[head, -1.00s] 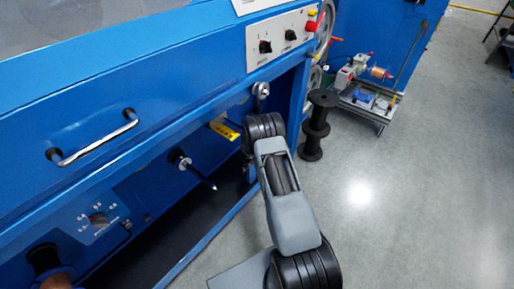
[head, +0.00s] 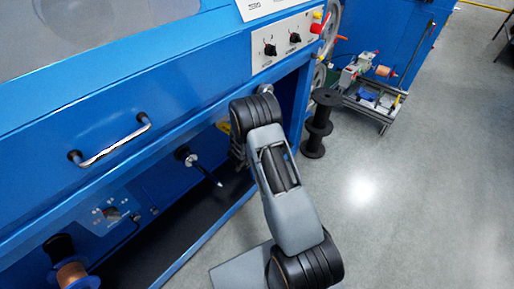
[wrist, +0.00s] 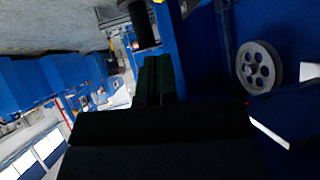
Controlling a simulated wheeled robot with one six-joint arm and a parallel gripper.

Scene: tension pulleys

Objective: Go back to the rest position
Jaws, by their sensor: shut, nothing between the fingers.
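My gripper (wrist: 152,78) shows in the wrist view as two dark fingers lying together, shut with nothing between them. In the head view my arm is bent in front of the blue machine's (head: 120,100) open lower bay, and the gripper is mostly hidden behind the wrist joint. A grey pulley wheel with round holes (wrist: 259,67) is to the right of the fingers in the wrist view, apart from them. A spindle with a pointed tip (head: 203,169) sticks out of the bay to the left of my arm.
A black spool stack (head: 318,125) stands on the floor just right of my arm. A small cart (head: 372,105) is behind it. A drawer handle (head: 115,142) juts from the machine front. A copper spool (head: 72,274) is at lower left. The grey floor at right is clear.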

